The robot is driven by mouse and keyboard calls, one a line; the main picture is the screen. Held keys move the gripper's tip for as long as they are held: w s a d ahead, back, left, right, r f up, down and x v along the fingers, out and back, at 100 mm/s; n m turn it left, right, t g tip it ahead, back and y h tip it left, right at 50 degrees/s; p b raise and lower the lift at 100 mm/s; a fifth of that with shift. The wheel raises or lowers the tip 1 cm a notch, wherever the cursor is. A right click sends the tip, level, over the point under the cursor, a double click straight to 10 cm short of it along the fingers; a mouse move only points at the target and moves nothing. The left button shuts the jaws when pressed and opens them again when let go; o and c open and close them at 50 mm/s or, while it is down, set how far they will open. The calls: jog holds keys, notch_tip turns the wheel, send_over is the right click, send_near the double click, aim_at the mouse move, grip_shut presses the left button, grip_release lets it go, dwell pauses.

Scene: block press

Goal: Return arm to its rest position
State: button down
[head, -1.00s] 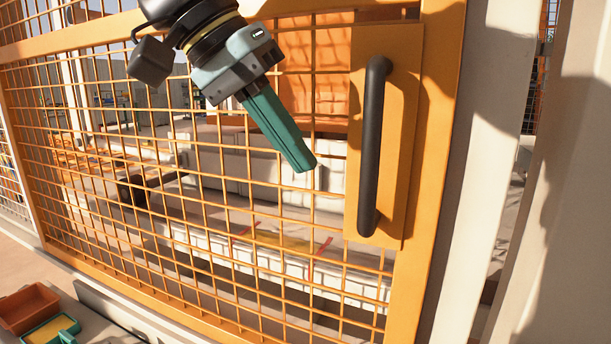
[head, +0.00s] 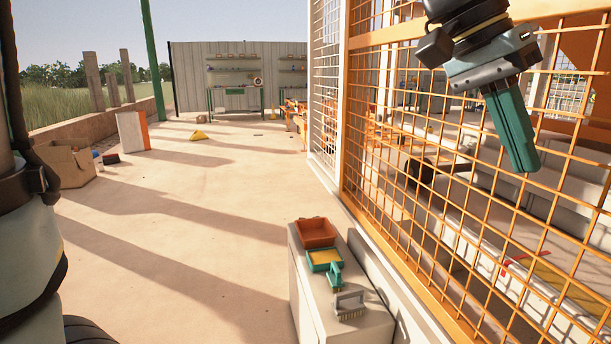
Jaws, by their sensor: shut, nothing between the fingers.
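My gripper (head: 523,165) hangs at the upper right of the head view, with its teal fingers pointing down and slightly right. The fingers are closed together with nothing between them. The gripper is in front of the orange mesh fence (head: 349,105). I cannot tell how far it is from the mesh. The rest of my arm is cut off by the top edge of the picture.
A cardboard box (head: 68,165) lies at left. The sandy floor (head: 190,235) between is open. A workbench (head: 237,92) stands far back.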

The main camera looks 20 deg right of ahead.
jog(key=w+a+f+n+t+p, duration=0.1)
jog(key=w+a+f+n, duration=0.3)
jog(key=w, duration=0.4)
jog(key=w+a+f+n+t+y+p, duration=0.1)
jog(key=w+a+f+n+t, duration=0.15)
jog(key=w+a, duration=0.5)
jog(key=w+a+f+n+t+p, duration=0.1)
jog(key=w+a+f+n, duration=0.1)
jog(key=w+a+f, duration=0.5)
jog(key=w+a+f+n+y+p, duration=0.1)
jog(key=w+a+f+n, duration=0.1)
jog(key=a, duration=0.9)
jog(key=w+a+f+n+y+p, duration=0.1)
jog(key=a+f+n, duration=0.3)
jog(key=a, duration=0.8)
jog(key=shift+w+n+t+y, duration=0.35)
jog(key=shift+w+n+y, duration=0.15)
jog(key=shift+w+n, duration=0.1)
